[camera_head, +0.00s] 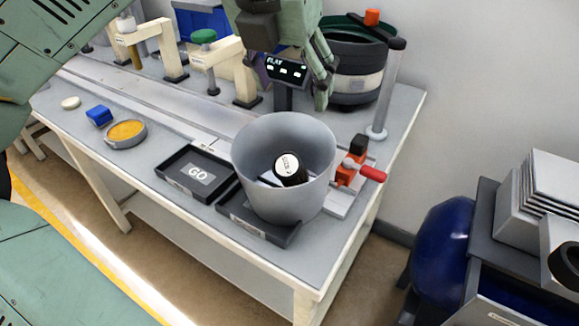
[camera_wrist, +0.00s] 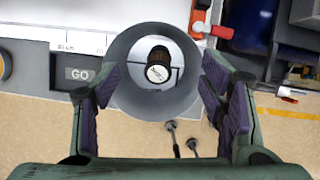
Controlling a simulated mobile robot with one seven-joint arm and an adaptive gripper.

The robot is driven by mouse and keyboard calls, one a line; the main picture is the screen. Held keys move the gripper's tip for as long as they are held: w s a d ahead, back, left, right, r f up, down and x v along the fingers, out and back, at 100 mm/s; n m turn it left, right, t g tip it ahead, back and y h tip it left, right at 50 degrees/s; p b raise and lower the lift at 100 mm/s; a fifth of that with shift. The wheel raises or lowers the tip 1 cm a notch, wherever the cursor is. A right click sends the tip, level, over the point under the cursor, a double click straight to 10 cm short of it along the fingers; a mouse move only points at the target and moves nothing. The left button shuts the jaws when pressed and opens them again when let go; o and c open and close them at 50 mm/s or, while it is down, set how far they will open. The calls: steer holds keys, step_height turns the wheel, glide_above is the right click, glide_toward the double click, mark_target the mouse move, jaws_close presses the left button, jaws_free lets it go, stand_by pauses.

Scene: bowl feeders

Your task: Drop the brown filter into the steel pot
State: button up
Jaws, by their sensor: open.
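The steel pot, a wide grey open-topped cylinder (camera_head: 245,180), stands near the front right of the bench, over a black tray. It also shows between my fingers in the wrist view (camera_wrist: 128,88). A dark cylinder with a white round label (camera_head: 291,168) is inside it, tilted, and also shows in the wrist view (camera_wrist: 158,52). I cannot tell whether this dark cylinder is the brown filter; no other clearly brown filter shows. My gripper (camera_head: 322,85) is above and behind the pot in the head view. Its fingers are apart with nothing held (camera_wrist: 160,65).
A black GO tray (camera_head: 172,178) lies left of the pot. A red-handled clamp (camera_head: 352,165) and a grey post (camera_head: 388,90) stand to its right. A dish with orange contents (camera_head: 145,134) and a blue block (camera_head: 99,115) lie farther left. A black bowl feeder (camera_head: 350,92) stands behind.

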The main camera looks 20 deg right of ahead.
steer(key=shift+v, duration=2.4)
